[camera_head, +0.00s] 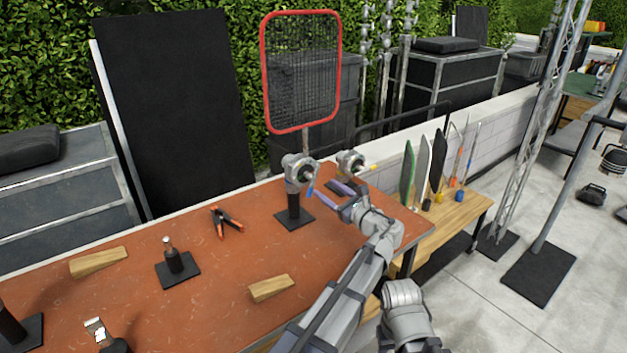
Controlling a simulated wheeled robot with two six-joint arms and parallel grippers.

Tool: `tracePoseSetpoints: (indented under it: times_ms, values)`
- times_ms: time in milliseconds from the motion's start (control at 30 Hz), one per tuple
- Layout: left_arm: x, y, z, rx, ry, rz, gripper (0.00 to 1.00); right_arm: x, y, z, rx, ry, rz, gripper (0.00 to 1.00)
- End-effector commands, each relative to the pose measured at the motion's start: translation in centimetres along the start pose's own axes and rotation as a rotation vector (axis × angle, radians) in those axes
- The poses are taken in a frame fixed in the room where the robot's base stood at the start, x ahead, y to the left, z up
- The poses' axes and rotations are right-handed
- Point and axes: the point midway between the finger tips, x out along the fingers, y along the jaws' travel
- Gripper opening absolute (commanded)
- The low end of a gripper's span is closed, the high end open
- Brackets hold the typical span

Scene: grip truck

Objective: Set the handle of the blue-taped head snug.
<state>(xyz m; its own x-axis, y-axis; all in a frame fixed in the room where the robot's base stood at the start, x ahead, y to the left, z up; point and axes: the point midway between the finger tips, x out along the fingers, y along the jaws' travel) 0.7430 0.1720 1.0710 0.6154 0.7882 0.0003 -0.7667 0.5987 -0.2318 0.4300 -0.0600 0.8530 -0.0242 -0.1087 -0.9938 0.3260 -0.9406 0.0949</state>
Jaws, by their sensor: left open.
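A grey grip head (299,170) stands on a black post with a square base on the orange-brown table. A blue-ended handle (311,187) shows at its right side. A second grey head (350,162) stands behind it to the right, with a yellow-tipped handle (371,168). My left gripper (334,188) is open, its purplish fingers pointing up and left, just right of the blue-ended handle. No contact can be made out. It hides part of the second head's base. My right gripper is out of view.
A red-framed net (264,75) rises behind the nearer head. On the table (215,285) lie orange-handled clamps (227,221) and wooden wedges (271,288); a small black stand (177,266) is at left. Flags and tools (408,172) line a wooden bench at right.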

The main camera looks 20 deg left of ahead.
Motion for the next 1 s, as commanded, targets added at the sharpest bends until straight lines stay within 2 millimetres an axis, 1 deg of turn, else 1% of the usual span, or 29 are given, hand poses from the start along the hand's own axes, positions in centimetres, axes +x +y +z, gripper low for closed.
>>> tracePoseSetpoints:
  times_ms: [300,400,500,667,900,967,1000]
  values:
    - [4.7,-0.1,0.0,-0.002,-0.001,0.003,0.6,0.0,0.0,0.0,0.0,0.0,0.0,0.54]
    - [6.0,-0.1,0.0,-0.002,-0.001,0.002,0.6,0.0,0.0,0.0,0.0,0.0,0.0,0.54]
    - [6.8,-0.1,0.0,-0.002,0.0,0.002,0.6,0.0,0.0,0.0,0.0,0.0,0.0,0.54]
    - [7.5,0.0,0.0,-0.003,0.0,0.001,0.6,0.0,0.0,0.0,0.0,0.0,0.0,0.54]
    - [7.5,0.0,0.0,-0.003,0.0,0.0,0.6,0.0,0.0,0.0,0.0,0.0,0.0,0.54]
    - [7.5,0.0,0.0,-0.003,0.0,0.0,0.55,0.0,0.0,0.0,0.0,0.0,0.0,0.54]
    - [7.5,0.0,0.0,-0.003,0.0,0.0,0.5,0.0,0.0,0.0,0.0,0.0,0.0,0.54]
